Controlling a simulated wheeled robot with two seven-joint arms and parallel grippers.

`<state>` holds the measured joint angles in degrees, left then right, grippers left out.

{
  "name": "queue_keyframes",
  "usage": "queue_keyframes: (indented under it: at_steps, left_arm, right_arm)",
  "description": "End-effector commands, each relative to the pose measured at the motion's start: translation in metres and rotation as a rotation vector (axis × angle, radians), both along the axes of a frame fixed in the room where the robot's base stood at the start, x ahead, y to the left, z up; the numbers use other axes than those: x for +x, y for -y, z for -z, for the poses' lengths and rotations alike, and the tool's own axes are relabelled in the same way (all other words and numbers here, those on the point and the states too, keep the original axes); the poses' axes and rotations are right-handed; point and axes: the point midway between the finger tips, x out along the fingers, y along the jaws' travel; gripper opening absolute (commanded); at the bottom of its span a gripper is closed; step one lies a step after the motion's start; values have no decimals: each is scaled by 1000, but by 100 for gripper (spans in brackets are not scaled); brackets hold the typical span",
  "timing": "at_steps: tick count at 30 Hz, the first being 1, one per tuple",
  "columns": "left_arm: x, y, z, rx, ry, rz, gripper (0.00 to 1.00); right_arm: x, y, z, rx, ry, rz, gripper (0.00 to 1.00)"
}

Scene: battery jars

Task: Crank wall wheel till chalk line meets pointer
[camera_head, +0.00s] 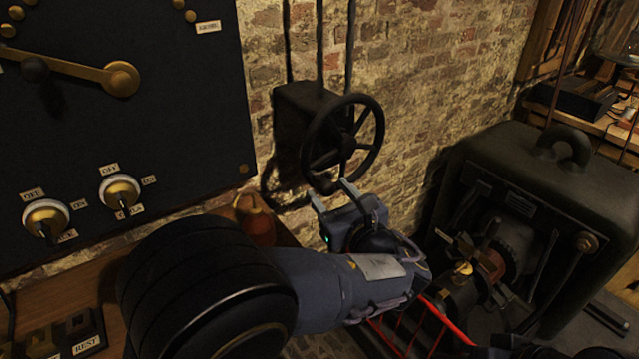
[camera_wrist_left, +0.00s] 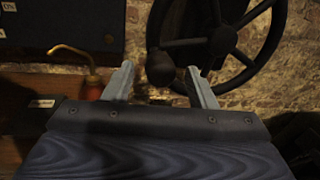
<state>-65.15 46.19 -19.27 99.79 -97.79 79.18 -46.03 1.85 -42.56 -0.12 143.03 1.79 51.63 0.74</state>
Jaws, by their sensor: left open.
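The dark spoked wall wheel (camera_head: 377,126) is mounted on a black box (camera_head: 292,117) on the brick wall. It also shows in the left wrist view (camera_wrist_left: 277,35). Its round crank knob (camera_wrist_left: 160,69) appears between the two fingertips in that view; I cannot tell whether the fingers touch it. My left gripper (camera_head: 333,192) is open, just below the wheel's lower rim in the head view; in the wrist view its pale fingers (camera_wrist_left: 160,80) stand apart. I cannot make out a chalk line or a pointer. My right gripper is not in view.
A dark panel (camera_head: 190,110) with brass switches fills the left. A red oil can (camera_head: 256,222) stands on the wooden bench (camera_head: 88,290) beside my left arm. A large dark machine (camera_head: 590,200) stands at the right. Pipes run up the wall above the wheel.

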Motion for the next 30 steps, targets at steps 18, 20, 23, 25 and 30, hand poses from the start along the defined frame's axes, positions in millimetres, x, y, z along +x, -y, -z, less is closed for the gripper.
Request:
queue_keyframes:
  at_steps: [18,20,23,25,30]
  left_arm:
    - [42,-21,0,-2,-1,1,52]
    - [42,-21,0,-2,-1,1,49]
    - [42,-21,0,-2,-1,0,36]
    - [42,-21,0,-2,-2,0,27]
    - [42,-21,0,-2,-2,1,4]
  right_arm:
    - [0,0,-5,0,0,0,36]
    - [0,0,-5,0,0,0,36]
    - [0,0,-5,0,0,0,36]
    - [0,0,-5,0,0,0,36]
    - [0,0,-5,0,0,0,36]
